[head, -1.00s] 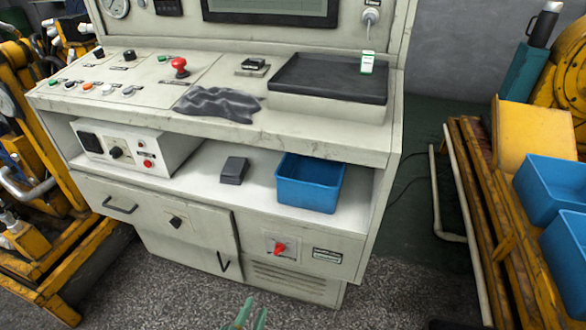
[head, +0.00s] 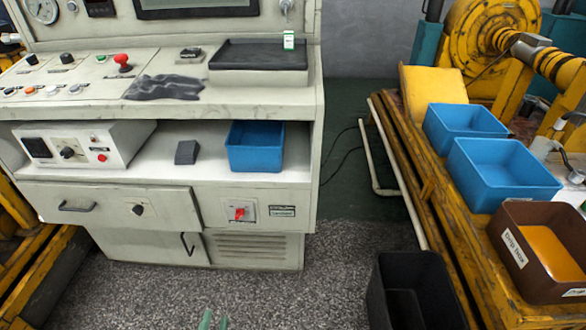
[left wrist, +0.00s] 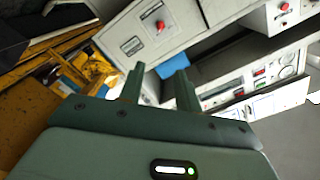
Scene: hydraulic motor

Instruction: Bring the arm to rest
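The cabinet's panel and a blue bin lie beyond the fingers there. The rest of my left arm is out of the head view. My right gripper is in neither view.
A black bin (head: 412,290) stands on the floor at the lower right. A yellow bench (head: 420,165) carries two blue bins (head: 500,170) and a brown drop box (head: 515,265). A blue bin (head: 255,148) sits on the cabinet shelf. Speckled floor before the cabinet is clear.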

